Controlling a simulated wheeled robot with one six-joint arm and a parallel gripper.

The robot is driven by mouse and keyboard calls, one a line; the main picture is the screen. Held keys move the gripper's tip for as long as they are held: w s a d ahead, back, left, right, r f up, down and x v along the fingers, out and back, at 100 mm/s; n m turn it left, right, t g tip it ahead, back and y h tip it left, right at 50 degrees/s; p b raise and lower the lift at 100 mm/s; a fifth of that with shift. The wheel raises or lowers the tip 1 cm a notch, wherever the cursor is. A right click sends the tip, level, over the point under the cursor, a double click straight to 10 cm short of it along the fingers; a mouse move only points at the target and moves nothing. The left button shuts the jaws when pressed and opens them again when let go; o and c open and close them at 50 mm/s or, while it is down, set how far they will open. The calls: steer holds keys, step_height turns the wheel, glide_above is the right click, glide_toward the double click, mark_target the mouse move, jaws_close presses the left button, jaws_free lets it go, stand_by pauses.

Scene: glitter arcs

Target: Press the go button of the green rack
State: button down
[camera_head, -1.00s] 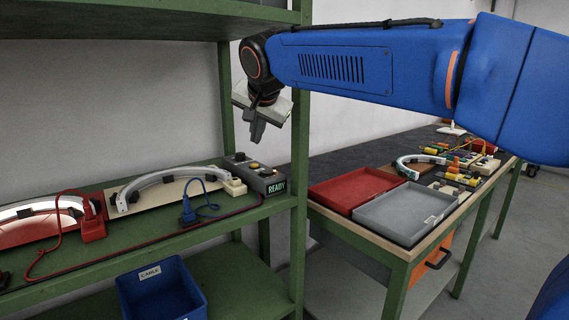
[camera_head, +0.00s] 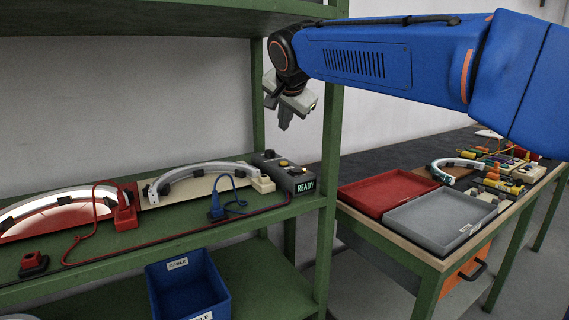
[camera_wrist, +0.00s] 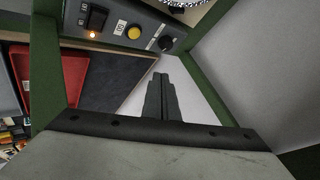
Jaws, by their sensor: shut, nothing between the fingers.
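The green rack (camera_head: 333,150) carries a grey control box (camera_head: 297,178) at the right end of its middle shelf. The box has a lit READY display (camera_head: 305,186) on its front and a yellow button (camera_head: 284,163) on top. In the wrist view the box shows the yellow button (camera_wrist: 134,32), a dark rocker switch (camera_wrist: 96,18) with a small orange light, and a black knob (camera_wrist: 166,42). My gripper (camera_head: 284,126) is shut and empty, pointing down above the box and apart from it. Its closed fingers also show in the wrist view (camera_wrist: 160,80).
Beside the box lie a curved lamp on a board (camera_head: 200,181), a blue plug with cable (camera_head: 216,212) and a red-based lamp (camera_head: 60,218). An upper shelf (camera_head: 160,20) hangs above. A blue bin (camera_head: 187,290) stands below. A bench with red (camera_head: 385,190) and grey trays (camera_head: 440,220) is right.

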glide_above(284, 167)
steer(key=shift+w+f, duration=0.2)
steer(key=shift+f, duration=3.65)
steer(key=shift+f, duration=0.1)
steer(key=shift+f, duration=0.3)
steer(key=shift+f, duration=0.45)
steer(key=shift+r, duration=0.85)
steer(key=shift+r, duration=0.1)
steer(key=shift+r, duration=2.4)
